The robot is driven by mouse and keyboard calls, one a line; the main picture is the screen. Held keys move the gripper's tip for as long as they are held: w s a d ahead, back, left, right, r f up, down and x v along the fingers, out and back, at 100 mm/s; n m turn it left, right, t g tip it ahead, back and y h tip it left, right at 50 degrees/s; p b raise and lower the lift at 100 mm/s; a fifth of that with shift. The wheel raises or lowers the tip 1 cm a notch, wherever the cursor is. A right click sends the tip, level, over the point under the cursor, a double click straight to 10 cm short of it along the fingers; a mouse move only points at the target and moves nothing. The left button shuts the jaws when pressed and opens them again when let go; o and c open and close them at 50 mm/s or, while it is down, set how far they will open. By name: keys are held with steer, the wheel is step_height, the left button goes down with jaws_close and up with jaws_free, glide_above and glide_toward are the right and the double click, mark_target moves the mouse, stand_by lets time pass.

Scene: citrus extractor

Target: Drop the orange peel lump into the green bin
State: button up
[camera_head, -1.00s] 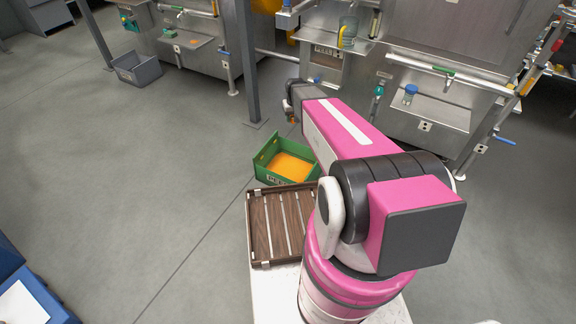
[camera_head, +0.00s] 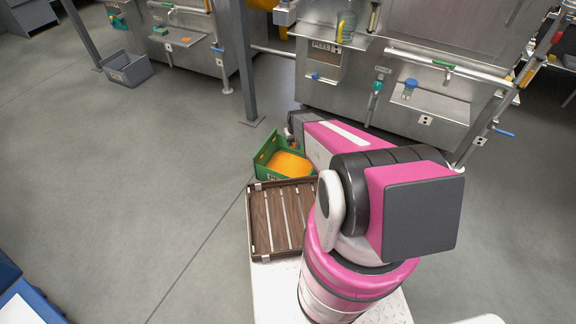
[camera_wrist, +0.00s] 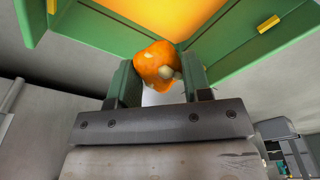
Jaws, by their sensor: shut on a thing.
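The orange peel lump (camera_wrist: 157,66) is an irregular orange piece with pale bits, held between the two fingers of my gripper (camera_wrist: 158,78) in the wrist view. The green bin (camera_wrist: 75,58) fills the top of that view, with its green walls around an orange-yellow inside. In the head view the green bin (camera_head: 263,158) stands on the floor just beyond my wooden-slatted tray, and orange contents show in it. My arm reaches over the bin's right side there, and its far end partly hides the gripper. The lump cannot be made out in the head view.
A slatted brown tray (camera_head: 254,215) lies in front of the green bin. Steel machines (camera_head: 440,105) with pipes and taps stand behind it. A grey metal post (camera_head: 243,70) rises behind the bin. A grey crate (camera_head: 128,70) is at the far left. Open floor lies to the left.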

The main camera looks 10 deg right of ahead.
step_height(320, 180, down, 5)
steer(key=shift+r, duration=0.1)
stand_by(0.3)
steer(key=o, duration=1)
steer(key=shift+c, duration=0.2)
steer(key=r, duration=0.7)
steer(key=s+r, duration=0.1)
steer(key=r, duration=0.2)
steer(key=shift+s+d+r, duration=0.1)
steer(key=shift+r, duration=0.25)
steer(key=shift+r, duration=0.1)
